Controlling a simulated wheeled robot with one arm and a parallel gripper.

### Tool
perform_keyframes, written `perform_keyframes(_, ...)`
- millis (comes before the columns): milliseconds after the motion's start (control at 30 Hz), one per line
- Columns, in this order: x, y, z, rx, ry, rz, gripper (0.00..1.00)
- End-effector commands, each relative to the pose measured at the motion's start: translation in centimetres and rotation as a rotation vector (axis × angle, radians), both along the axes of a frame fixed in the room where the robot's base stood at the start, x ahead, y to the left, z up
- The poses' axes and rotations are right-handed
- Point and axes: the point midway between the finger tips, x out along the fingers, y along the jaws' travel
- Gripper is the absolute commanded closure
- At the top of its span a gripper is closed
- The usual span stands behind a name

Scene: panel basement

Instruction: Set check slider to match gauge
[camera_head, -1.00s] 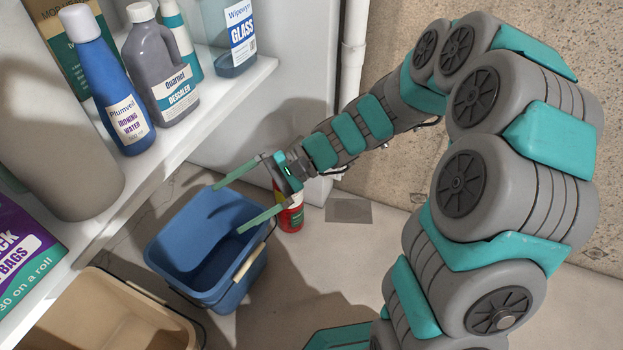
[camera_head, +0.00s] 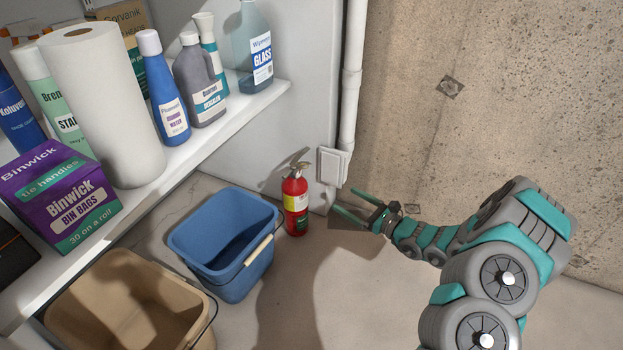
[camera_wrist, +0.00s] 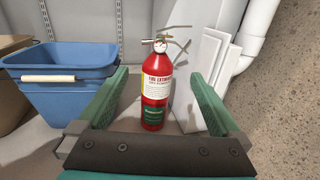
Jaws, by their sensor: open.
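A red fire extinguisher (camera_head: 296,205) stands upright on the floor, right of the blue bucket. It also shows in the wrist view (camera_wrist: 155,90), ahead between my fingers, with a small round gauge (camera_wrist: 160,46) near its top. The gauge's reading is too small to tell. My gripper (camera_head: 342,198) is open and empty, low and to the right of the extinguisher in the head view. I cannot make out a check slider; a white box (camera_head: 333,165) is on the wall by the pipe, its details unclear.
A blue bucket (camera_head: 180,240) and a tan bucket (camera_head: 60,315) stand on the floor at left. A white shelf (camera_head: 205,150) with bottles, a paper roll and a bin-bag box overhangs them. A white pipe (camera_head: 350,75) runs down the wall. Floor in front of the extinguisher is clear.

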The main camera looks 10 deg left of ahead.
Motion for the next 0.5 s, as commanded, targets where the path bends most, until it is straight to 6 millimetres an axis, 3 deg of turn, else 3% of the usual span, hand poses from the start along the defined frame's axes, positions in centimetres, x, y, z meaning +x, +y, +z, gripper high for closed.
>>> perform_keyframes(167,0.9,0.9,-0.5,0.002,0.006,-0.008,0.00)
perform_keyframes(500,4.2,6.0,-0.4,0.002,0.005,-0.004,0.00)
